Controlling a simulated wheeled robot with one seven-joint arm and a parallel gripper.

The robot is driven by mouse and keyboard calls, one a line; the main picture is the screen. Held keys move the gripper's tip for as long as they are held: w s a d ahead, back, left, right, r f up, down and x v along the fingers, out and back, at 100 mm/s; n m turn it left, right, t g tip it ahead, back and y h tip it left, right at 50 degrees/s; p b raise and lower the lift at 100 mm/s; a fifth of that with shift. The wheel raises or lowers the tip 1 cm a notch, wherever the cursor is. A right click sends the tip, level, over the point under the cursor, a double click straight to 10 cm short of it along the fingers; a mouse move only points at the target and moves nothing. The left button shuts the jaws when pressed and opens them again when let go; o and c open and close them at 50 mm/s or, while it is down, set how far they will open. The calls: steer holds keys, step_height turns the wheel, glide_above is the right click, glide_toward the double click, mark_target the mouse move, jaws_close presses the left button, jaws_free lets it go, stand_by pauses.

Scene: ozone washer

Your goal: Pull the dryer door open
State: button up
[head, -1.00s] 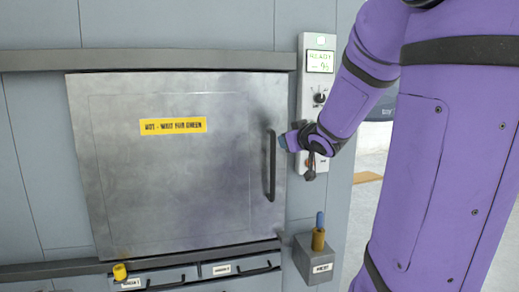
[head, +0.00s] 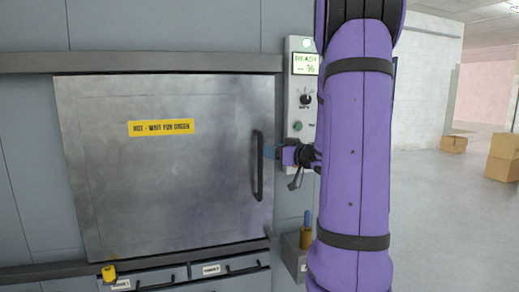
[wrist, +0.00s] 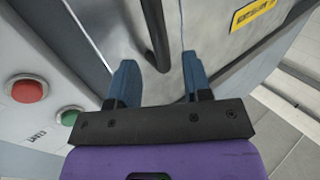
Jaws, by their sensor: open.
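The dryer door (head: 165,205) is a scuffed grey metal panel with a yellow label, and it looks shut in the head view. Its dark vertical bar handle (head: 258,168) is on the right side and also shows in the wrist view (wrist: 155,35). I cannot tell whether a finger touches the bar. My arm hides part of the panel beside the door.
A control panel (head: 303,99) reading READY stands right of the door. Red (wrist: 26,89) and green (wrist: 69,115) buttons lie close to my gripper in the wrist view. Drawers (head: 230,267) are below the door. Open floor and cardboard boxes (head: 503,156) are at right.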

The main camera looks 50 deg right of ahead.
steer(key=w, duration=0.6)
steer(key=shift+a, duration=0.1)
jaws_close()
